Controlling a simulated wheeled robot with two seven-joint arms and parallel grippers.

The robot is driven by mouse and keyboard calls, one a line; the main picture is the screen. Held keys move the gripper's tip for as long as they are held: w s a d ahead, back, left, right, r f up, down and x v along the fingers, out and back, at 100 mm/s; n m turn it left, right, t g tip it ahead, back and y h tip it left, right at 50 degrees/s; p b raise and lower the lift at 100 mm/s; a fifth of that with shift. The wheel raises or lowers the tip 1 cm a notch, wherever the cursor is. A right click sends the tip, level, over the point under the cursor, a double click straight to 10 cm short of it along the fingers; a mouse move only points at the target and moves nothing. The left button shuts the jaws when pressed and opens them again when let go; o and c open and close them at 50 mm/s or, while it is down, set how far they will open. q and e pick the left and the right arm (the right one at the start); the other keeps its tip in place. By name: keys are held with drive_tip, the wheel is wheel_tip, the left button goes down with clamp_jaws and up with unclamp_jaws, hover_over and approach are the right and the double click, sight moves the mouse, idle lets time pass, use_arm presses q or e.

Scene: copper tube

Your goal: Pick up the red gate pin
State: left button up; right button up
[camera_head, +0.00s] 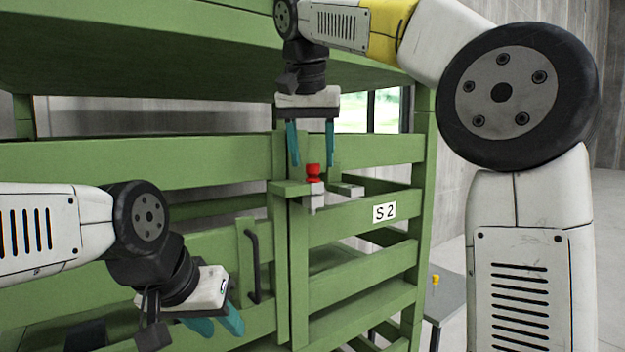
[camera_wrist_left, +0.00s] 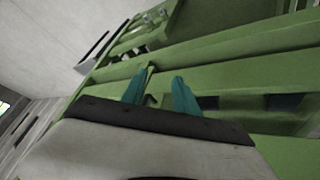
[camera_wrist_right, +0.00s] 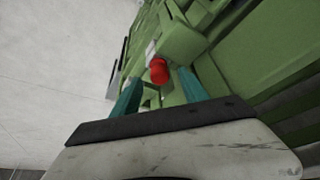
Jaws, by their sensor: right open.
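The red gate pin (camera_head: 313,173) stands upright in a bracket on the green gate, with its red head on top and a pale shaft showing below. My right gripper (camera_head: 311,160) is open and points down over the pin, with its teal fingertips on either side just above the head. In the right wrist view, the red head (camera_wrist_right: 159,70) lies between and beyond the open fingers (camera_wrist_right: 155,88), with no visible contact. My left gripper (camera_head: 222,329) is low at the left in front of the gate; its two fingers (camera_wrist_left: 160,88) are apart and empty in the left wrist view.
A green rack (camera_head: 150,165) with horizontal rails fills the left and middle. A dark handle (camera_head: 252,266) is on the gate below the pin. A grey table (camera_head: 447,297) with a small yellow object (camera_head: 435,280) stands at right.

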drive_tip(key=shift+x, duration=1.45)
clamp_jaws()
